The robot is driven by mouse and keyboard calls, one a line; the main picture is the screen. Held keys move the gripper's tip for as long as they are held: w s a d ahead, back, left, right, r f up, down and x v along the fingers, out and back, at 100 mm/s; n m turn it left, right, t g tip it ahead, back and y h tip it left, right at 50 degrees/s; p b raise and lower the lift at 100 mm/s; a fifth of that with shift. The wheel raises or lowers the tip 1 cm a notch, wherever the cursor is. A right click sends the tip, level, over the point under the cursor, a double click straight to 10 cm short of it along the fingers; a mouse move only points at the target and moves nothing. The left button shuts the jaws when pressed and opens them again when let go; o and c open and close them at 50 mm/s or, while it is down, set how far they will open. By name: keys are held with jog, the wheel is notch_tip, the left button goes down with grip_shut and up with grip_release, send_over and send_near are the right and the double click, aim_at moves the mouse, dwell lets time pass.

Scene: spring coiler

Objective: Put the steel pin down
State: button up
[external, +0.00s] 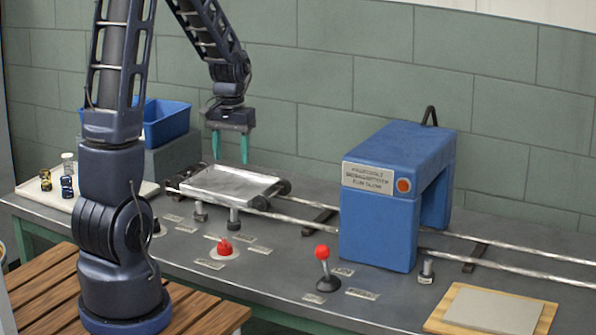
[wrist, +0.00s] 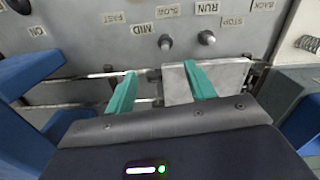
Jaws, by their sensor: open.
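I cannot tell which is the task's pin. In the wrist view, one pin (wrist: 165,42) is near the SLOW and MID labels and another (wrist: 206,38) is by RUN. My gripper (external: 230,158) is open and empty, its teal fingers pointing down above the carriage tray (external: 215,190). In the wrist view the fingertips (wrist: 158,68) are apart with nothing between them.
The blue housing (external: 380,200) straddles the rails (external: 515,272) to the right. A red button (external: 224,247) and a red-knobbed lever (external: 322,254) stand at the front. A blue bin (external: 165,122) is behind left. A wooden board (external: 490,312) lies front right.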

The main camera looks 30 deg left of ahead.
jog(key=s+d+r+t, duration=0.2)
jog(key=s+r, duration=0.7)
jog(key=s, duration=0.3)
jog(key=s+d+r+m+t, duration=0.1)
jog(key=s+d+r+t, duration=0.1)
jog(key=s+r, duration=0.8)
jog(key=shift+s+d+m+t, duration=0.2)
jog(key=shift+s+m+t, duration=0.15)
jog(key=shift+s, duration=0.55)
jog(key=shift+o, duration=0.5)
